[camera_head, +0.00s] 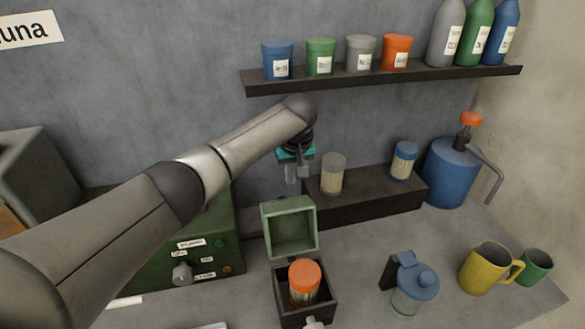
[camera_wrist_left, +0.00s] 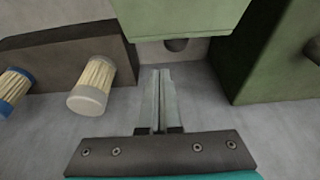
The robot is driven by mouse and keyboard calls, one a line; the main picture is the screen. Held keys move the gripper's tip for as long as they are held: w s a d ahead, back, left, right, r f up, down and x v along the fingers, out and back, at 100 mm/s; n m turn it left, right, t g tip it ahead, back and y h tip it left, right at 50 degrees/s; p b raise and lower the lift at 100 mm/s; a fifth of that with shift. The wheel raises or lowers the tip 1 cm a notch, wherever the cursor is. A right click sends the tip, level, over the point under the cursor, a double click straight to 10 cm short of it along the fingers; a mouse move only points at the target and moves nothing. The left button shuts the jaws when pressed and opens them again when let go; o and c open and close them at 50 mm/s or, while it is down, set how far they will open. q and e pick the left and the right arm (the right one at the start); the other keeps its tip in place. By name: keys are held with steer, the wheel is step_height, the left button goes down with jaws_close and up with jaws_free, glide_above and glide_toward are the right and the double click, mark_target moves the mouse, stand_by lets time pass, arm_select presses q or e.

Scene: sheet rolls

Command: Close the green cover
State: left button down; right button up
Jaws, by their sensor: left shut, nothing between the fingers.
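The green cover (camera_head: 289,226) stands open and upright at the back edge of a small dark box (camera_head: 306,318). A jar with an orange lid (camera_head: 304,275) sits in the box. My left gripper (camera_head: 296,180) is behind and above the cover, its fingers shut and empty, pointing down. In the left wrist view the shut fingers (camera_wrist_left: 161,98) lie just below the edge of the green cover (camera_wrist_left: 185,15), with no clear contact. My right gripper is not in view.
A green machine (camera_head: 190,235) stands left of the box. Behind, a dark step (camera_head: 365,198) holds two filter-like jars. A blue-lidded jug (camera_head: 414,285), a yellow mug (camera_head: 483,268) and a green cup (camera_head: 535,266) stand right. A shelf (camera_head: 385,79) with containers hangs above.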

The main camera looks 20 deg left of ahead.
arm_select(q)
steer(key=shift+s+d+f+p, duration=0.35)
steer(key=shift+s+f, duration=0.15)
steer(key=shift+f, duration=0.15)
steer(key=shift+s+d+f+p, duration=0.2)
steer(key=shift+s+d+f, duration=0.1)
steer(key=shift+s+f, duration=0.25)
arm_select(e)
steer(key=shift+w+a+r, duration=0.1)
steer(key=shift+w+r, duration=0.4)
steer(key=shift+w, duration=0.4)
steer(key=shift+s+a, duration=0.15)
